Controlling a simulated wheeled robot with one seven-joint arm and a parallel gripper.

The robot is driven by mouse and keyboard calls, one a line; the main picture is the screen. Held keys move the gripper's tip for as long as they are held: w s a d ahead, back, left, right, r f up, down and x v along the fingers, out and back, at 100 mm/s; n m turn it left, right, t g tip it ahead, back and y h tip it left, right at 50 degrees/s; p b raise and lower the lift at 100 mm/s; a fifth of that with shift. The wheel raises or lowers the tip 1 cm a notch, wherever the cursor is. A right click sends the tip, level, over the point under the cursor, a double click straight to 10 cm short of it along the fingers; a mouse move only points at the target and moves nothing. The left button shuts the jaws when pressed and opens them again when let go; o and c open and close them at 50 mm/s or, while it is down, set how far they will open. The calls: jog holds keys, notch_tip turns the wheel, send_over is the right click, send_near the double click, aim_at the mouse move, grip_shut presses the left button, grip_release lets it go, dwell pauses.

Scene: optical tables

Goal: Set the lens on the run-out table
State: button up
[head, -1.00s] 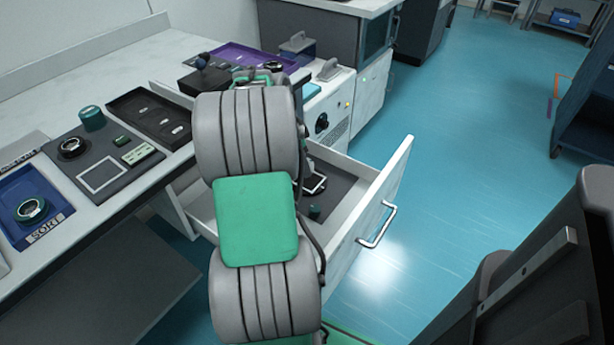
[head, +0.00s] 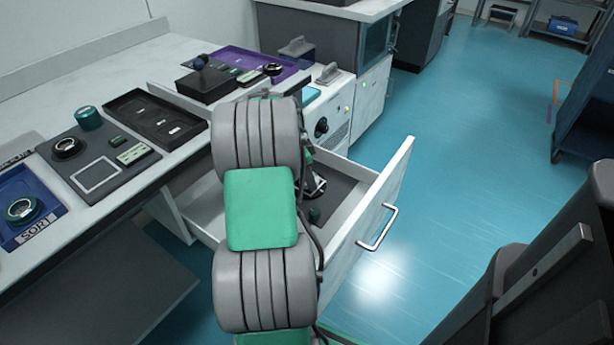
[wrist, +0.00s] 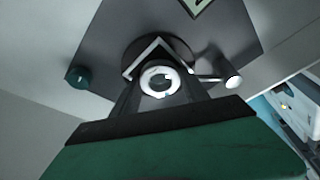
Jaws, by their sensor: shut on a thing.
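In the wrist view, my gripper (wrist: 160,77) is shut on a small round lens (wrist: 160,90) with a bright rim and dark centre. Just beyond it, and partly covered by the fingers, is a dark round piece (wrist: 183,48), which looks like the run-out table. A rod with a pale cylindrical end (wrist: 233,79) stands beside it on the right. The lens overlaps the dark disc in the picture; I cannot tell whether they touch.
The open drawer (head: 385,185) has a dark liner and holds a small teal knob (head: 315,215), also in the wrist view (wrist: 78,77). On the bench are a blue tray (head: 52,205) with a ring, a grey mat (head: 125,172), a black tray (head: 190,127) and a purple tray (head: 235,55).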

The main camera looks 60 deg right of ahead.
jog(key=o, duration=1.4)
jog(key=shift+s+a+f, duration=0.1)
jog(key=shift+a+f, duration=0.1)
jog(key=shift+f, duration=0.2)
jog(key=shift+o, duration=0.6)
jog(key=shift+r, duration=0.15)
jog(key=shift+o, duration=0.2)
jog(key=p+v, duration=0.4)
jog(key=v, duration=0.8)
jog(key=shift+r, duration=0.35)
jog(key=shift+d, duration=0.15)
